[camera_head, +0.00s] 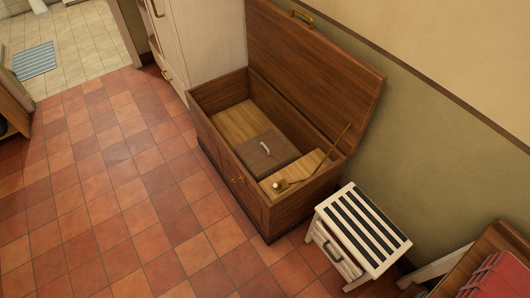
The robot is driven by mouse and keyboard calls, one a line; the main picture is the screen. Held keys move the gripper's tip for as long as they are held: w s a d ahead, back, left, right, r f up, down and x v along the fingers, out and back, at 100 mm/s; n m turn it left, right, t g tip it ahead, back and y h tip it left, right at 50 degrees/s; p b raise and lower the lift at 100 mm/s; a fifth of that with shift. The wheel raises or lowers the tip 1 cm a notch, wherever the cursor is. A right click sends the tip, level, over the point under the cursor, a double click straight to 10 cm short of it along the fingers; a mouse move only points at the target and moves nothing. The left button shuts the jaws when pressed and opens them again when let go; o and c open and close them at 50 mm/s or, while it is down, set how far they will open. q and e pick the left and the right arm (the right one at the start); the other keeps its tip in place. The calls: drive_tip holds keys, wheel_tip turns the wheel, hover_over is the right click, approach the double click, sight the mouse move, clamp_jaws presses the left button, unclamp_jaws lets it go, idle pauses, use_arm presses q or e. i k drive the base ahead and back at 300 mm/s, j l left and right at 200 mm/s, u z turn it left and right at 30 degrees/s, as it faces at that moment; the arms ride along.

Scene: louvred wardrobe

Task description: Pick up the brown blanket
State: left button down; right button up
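An open wooden chest (240,193) stands against the wall, its lid (310,62) tilted back. Inside it lies a flat, square, dark brown thing (280,153) with a small pale curved piece on top. It may be the brown blanket, but I cannot tell for sure. No other brown cloth is clear in view. Neither of my grippers is in view.
A white slatted-top cabinet (357,228) stands right of the chest, and red folded things (500,277) lie at bottom right. A pale wardrobe (205,40) stands behind. The tiled floor (110,200) is clear.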

sight(263, 155)
drive_tip(key=i+j+z, duration=0.1)
drive_tip(key=z, duration=0.25)
drive_tip(key=i+j+z, duration=0.1)
drive_tip(key=z, duration=0.25)
drive_tip(key=i+j+z, duration=0.15)
drive_tip(key=j, duration=0.2)
drive_tip(key=i+j+z, duration=0.1)
drive_tip(key=j, duration=0.3)
drive_tip(key=i+j+z, duration=0.15)
drive_tip(key=j, duration=0.25)
drive_tip(key=i+j+z, duration=0.1)
drive_tip(key=j, duration=0.3)
drive_tip(key=i+j+z, duration=0.15)
drive_tip(key=j, duration=0.25)
